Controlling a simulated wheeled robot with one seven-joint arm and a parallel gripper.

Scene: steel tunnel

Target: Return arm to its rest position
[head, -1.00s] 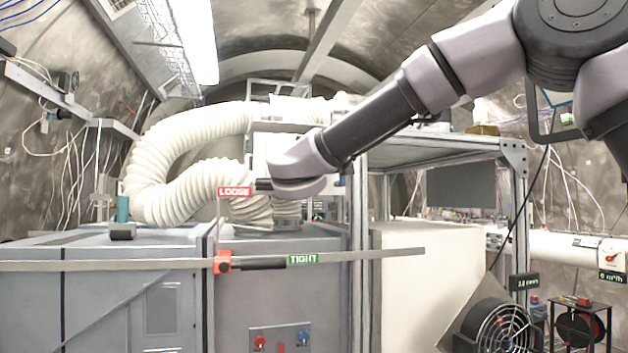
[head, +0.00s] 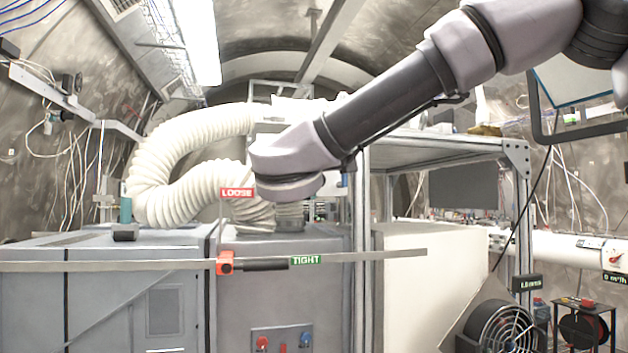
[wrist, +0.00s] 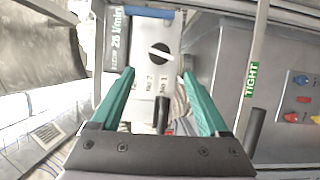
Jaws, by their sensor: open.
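My arm reaches in from the upper right of the head view, forearm sloping down to the left. Its wrist end hangs above the grey cabinet (head: 110,262), in front of the white corrugated hose; the fingers cannot be made out there. In the wrist view my gripper (wrist: 158,73) is open, with two teal fingers spread and nothing between their tips. Beyond the fingers is a pale panel with a black round knob (wrist: 160,54) and a display reading about 25 l/min (wrist: 118,40). I see no contact between the fingers and the panel.
A long flat metal bar with an orange clamp (head: 224,263) and green TIGHT label (head: 306,260) crosses the cabinet front. A red LOOSE label (head: 237,193) is just left of my wrist. The white hose (head: 165,150) and metal frame shelf (head: 440,146) are close to the arm.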

